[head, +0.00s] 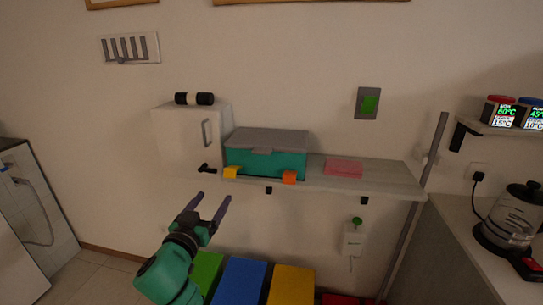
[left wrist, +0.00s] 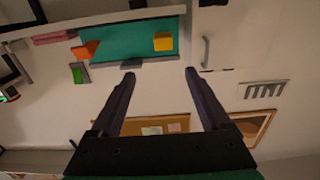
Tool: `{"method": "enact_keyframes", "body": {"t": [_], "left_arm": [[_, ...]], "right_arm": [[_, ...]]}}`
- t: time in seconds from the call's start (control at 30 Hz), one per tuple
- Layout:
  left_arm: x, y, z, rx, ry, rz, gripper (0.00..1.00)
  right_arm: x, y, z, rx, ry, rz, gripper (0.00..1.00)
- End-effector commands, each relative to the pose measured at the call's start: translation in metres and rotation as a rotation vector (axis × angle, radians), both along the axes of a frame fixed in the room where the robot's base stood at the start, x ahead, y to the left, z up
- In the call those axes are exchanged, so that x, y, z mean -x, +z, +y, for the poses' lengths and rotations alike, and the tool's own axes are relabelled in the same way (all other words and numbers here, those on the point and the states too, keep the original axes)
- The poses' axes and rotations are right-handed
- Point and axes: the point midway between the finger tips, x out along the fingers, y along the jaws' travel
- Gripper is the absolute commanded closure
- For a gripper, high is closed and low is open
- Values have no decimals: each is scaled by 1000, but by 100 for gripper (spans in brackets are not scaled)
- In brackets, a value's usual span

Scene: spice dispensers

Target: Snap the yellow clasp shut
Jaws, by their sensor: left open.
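A teal box (head: 262,162) with a grey lid (head: 268,140) sits on a wall shelf, its lid down. The yellow clasp (head: 230,172) is low at the left of its front and appears to stick outward. An orange clasp (head: 289,177) is low at the right of the front. My left gripper (head: 215,196) is open and empty, below and in front of the yellow clasp, apart from it. In the left wrist view, the yellow clasp (left wrist: 163,41) shows beyond the gap between the fingertips (left wrist: 160,73). My right gripper is not in view.
A white cabinet (head: 180,140) with a handle stands left of the box, with a black rod near its lower right. A pink block (head: 343,168) lies on the shelf (head: 385,181) to the right. Blue (head: 240,281), green and yellow bins stand below. A kettle (head: 512,218) is far right.

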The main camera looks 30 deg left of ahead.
Motion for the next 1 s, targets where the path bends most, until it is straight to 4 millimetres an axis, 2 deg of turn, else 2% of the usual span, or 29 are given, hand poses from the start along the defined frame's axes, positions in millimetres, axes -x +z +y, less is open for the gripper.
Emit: {"method": "enact_keyframes", "body": {"t": [0.17,0.5,0.6,0.73,0.97,1.0], "left_arm": [[-21,0,8,-2,0,-3,20],[-105,1,38,-2,2,-2,20],[-123,-1,44,1,2,0,20],[-135,-2,48,1,1,1,20],[-137,-3,49,2,1,2,20],[-137,-3,49,2,1,2,28]], "right_arm": [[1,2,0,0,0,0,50],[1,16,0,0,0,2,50],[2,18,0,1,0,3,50],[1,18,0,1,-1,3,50],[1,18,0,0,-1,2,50],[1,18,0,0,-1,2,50]]}}
